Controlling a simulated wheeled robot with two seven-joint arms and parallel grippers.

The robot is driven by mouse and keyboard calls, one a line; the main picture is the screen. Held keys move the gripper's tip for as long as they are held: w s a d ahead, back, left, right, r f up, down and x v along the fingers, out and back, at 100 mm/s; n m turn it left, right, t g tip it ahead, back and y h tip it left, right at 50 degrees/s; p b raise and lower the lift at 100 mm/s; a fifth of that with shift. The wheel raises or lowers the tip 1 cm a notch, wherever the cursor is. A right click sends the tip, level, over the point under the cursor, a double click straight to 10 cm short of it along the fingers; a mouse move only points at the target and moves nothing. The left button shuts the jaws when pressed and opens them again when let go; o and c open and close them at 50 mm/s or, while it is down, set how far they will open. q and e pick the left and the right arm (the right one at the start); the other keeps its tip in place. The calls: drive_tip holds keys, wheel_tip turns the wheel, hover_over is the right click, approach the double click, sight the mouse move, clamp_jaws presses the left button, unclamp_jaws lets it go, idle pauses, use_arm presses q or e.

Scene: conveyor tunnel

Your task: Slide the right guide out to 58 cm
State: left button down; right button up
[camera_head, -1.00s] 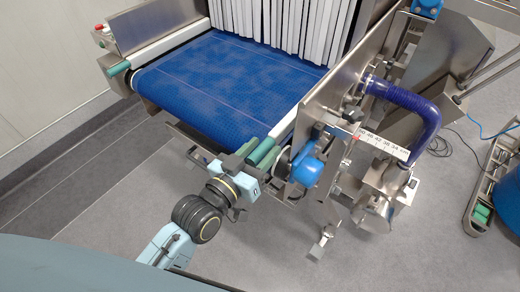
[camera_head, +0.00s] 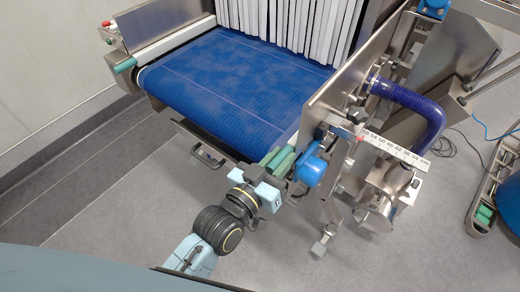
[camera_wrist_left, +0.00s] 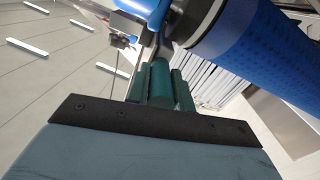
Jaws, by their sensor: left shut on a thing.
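The right guide (camera_head: 345,97) is an upright steel plate along the belt's right side. Its green handle (camera_head: 280,160) is at the near end, and in the left wrist view a green cylinder (camera_wrist_left: 160,84) stands between the fingers. My left gripper (camera_head: 277,177) is shut on this handle. A white scale (camera_head: 398,149) runs to the right of the guide, with a red pointer (camera_head: 359,137) near its left end. Numbers in the fifties seem to show beside the pointer, but they are too small to read surely. My right gripper is not in view.
The blue belt (camera_head: 220,88) runs under a white strip curtain (camera_head: 285,25). The left guide's green handle (camera_head: 124,65) is at far left. A blue motor (camera_head: 311,171) sits just right of my gripper; a blue hose (camera_head: 425,105) arches over the scale. Grey floor is clear at front.

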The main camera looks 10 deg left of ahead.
use_arm(q)
drive_tip(key=shift+s+d, duration=0.1)
drive_tip(key=shift+d, duration=0.05)
drive_tip(key=c, duration=1.2)
unclamp_jaws()
drive_tip(key=shift+d, duration=0.2)
drive_tip(key=shift+c, duration=0.2)
drive_tip(key=shift+a, duration=0.1)
drive_tip(key=b+v, duration=0.1)
drive_tip(key=v, duration=1.2)
drive_tip(key=shift+s, duration=0.2)
drive_tip(key=shift+a, duration=0.15)
